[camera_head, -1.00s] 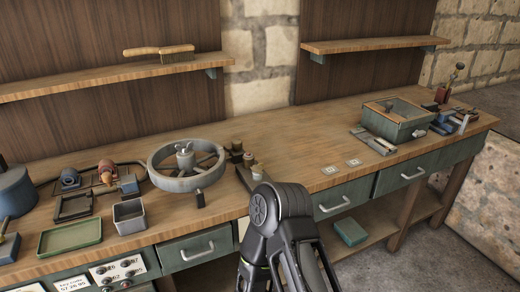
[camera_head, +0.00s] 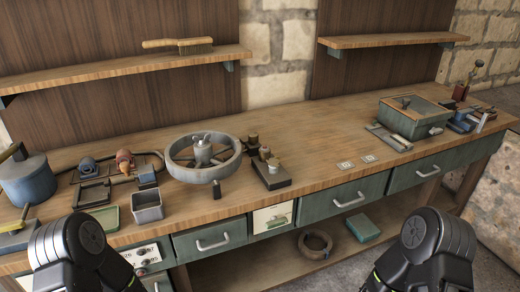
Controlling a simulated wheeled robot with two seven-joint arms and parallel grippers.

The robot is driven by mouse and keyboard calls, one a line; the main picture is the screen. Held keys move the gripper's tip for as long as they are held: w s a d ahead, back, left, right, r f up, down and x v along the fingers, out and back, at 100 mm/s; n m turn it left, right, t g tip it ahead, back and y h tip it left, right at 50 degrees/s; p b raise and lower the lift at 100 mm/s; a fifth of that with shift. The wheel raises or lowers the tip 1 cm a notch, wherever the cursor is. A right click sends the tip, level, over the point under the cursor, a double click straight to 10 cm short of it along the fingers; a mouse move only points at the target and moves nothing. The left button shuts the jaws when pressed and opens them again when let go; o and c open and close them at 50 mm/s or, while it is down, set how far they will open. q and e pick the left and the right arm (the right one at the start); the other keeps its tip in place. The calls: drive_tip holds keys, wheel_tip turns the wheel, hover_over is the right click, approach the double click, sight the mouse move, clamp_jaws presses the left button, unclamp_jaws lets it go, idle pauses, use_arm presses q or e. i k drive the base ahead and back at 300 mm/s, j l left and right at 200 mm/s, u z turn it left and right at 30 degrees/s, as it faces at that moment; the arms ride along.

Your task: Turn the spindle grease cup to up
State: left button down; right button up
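Several small brass and grey cup-like fittings (camera_head: 252,141) stand on a dark block just right of the spoked grey flywheel (camera_head: 181,169) on the bench. The flywheel's raised hub (camera_head: 203,151) has a small cap on top. I cannot tell which of these is the spindle grease cup, nor which way it is turned. Black links of my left arm fill the bottom left corner, and black links of my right arm show at the bottom right. Both grippers lie outside the picture. Neither arm touches the fittings or the flywheel.
The wooden bench (camera_head: 320,130) is clear behind the two small pale plates (camera_head: 345,166). A blue-grey pot (camera_head: 28,183), a grey bin (camera_head: 147,206) and a green tray stand left. A green box (camera_head: 413,120) and tools stand right. A shelf with a brush (camera_head: 178,44) hangs above.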

sight(252, 138)
drive_tip(key=z, duration=1.75)
drive_tip(key=k+j, duration=0.25)
drive_tip(key=j, duration=0.15)
drive_tip(key=k+j, duration=0.25)
drive_tip(key=j, duration=0.1)
